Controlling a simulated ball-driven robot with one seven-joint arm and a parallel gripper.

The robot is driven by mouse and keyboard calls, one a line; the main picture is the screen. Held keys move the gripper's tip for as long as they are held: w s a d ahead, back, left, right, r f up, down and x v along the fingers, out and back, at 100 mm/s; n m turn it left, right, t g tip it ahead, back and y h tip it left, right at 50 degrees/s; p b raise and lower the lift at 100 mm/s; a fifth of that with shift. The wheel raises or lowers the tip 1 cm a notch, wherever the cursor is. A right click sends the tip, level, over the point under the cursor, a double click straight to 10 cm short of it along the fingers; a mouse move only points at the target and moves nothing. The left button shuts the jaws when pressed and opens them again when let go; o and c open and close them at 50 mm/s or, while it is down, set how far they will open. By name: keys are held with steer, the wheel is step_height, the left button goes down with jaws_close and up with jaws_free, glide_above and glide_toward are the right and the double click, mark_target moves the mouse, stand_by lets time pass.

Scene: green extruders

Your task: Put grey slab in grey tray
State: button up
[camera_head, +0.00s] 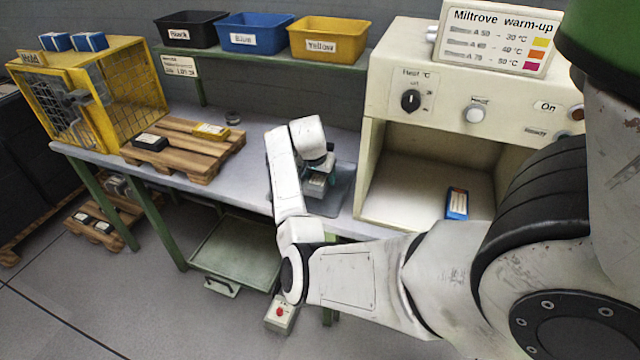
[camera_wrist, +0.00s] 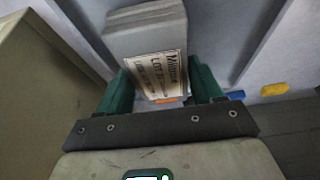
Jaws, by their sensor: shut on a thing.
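The grey slab (camera_wrist: 145,38) is a pale block with a printed paper label. My gripper (camera_wrist: 163,98) has its green fingers shut on it, one on each side. In the head view my gripper (camera_head: 317,178) points down over the bench, with the labelled slab partly hidden at its fingers. A flat grey tray (camera_head: 339,198) lies on the bench below it, largely covered by my arm. The slab is over the tray; I cannot tell whether it touches the tray floor.
The beige warm-up oven (camera_head: 377,130) stands close on the right, with a blue labelled block (camera_head: 457,204) inside. A wooden pallet (camera_head: 190,150) with a black and a yellow block and a yellow cage (camera_head: 140,85) are on the left. Black, blue and yellow bins (camera_head: 328,40) sit behind.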

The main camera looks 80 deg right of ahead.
steer(key=shift+f, duration=1.85)
steer(key=shift+f, duration=0.15)
steer(key=o, duration=1.2)
steer(key=shift+o, duration=0.2)
